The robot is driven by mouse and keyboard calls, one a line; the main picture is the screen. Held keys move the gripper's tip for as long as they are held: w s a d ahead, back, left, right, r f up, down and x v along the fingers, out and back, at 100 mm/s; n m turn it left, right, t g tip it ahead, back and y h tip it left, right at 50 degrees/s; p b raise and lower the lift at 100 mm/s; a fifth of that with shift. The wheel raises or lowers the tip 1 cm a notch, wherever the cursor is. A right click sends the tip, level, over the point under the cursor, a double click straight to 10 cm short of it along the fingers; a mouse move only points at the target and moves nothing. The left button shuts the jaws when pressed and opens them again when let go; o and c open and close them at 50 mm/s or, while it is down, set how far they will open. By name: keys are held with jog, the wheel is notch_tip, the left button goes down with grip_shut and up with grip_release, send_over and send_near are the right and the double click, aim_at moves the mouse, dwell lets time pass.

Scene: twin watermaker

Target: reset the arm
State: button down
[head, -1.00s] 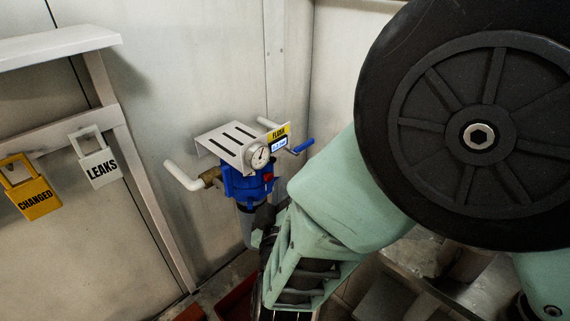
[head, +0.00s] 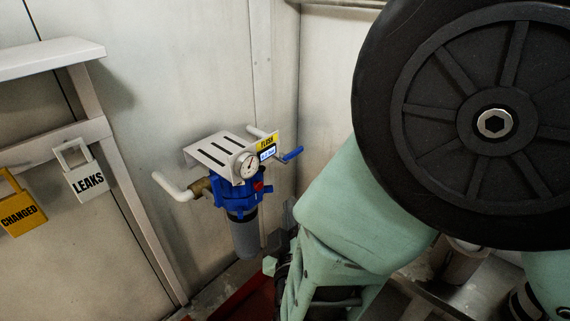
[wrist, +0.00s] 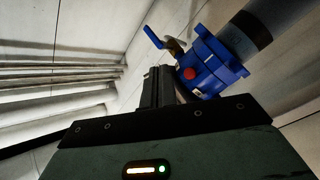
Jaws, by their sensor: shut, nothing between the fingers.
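My arm (head: 350,215), pale green with a large black wheel-like joint cover, fills the right half of the head view. My gripper (wrist: 160,80) shows in the wrist view, shut with nothing in it. In the head view my fingertips are hidden or out of the frame. In the wrist view the blue filter housing (wrist: 212,68) with a red button is just beyond the fingers; I cannot tell whether they touch. It also shows in the head view (head: 235,190), with a gauge, a yellow label, a blue lever and a grey canister below.
A yellow "CHANGED" tag (head: 20,212) and a white "LEAKS" tag (head: 86,182) hang from a pale frame at left. White pipes (head: 172,187) stick out beside the filter. Pale wall panels stand behind. A red surface (head: 245,298) lies below the filter.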

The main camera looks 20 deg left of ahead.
dwell(0.3)
jog(key=s+d+r+m+g+h, duration=0.1)
jog(key=s+d+m+g+h, duration=0.1)
jog(key=s+d+g, duration=0.3)
jog(key=s+d+r+m+g+h+b, duration=0.1)
jog(key=s+d+g, duration=0.4)
jog(key=d, duration=0.7)
jog(key=s+d+r+m+g+h, duration=0.2)
jog(key=s+d+m+g+h, duration=0.1)
jog(key=s+d+g, duration=0.2)
jog(key=d+g, duration=0.2)
jog(key=d, duration=0.2)
jog(key=shift+d+b, duration=0.3)
jog(key=shift+d, duration=0.05)
jog(key=shift+s+a, duration=0.1)
